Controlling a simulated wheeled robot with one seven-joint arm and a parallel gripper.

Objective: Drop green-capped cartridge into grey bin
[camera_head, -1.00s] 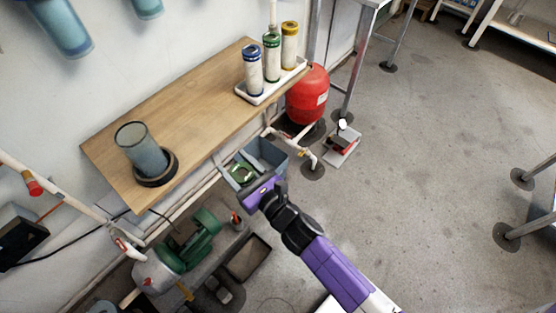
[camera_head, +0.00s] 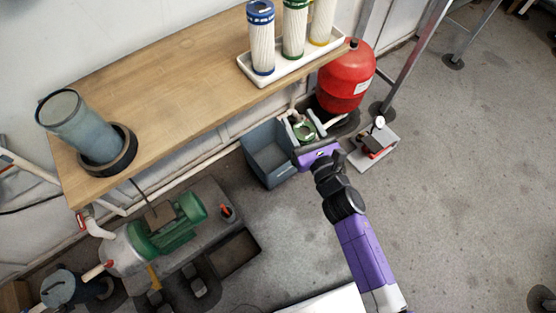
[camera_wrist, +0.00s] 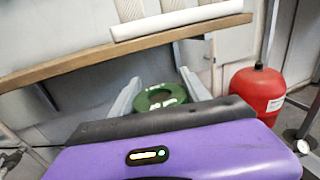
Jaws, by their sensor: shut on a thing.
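My gripper (camera_head: 304,130) is shut on a green-capped cartridge (camera_head: 305,132). Its green ring-shaped cap also shows between the two fingers in the wrist view (camera_wrist: 160,97); its body is hidden below the cap. The open grey bin (camera_head: 268,160) stands on the floor beside the bench. In the head view my gripper and the cartridge appear at the bin's right edge, and part of that edge is hidden. The visible inside of the bin looks empty. I cannot tell the cartridge's height above the bin.
A wooden bench (camera_head: 180,85) holds a white tray (camera_head: 290,70) with blue-, green- and yellow-capped cartridges, and a grey cylinder (camera_head: 75,125) in a dark ring. A red tank (camera_head: 345,78) stands right of the bin. A green pump (camera_head: 170,230) is at lower left. Open floor lies right.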

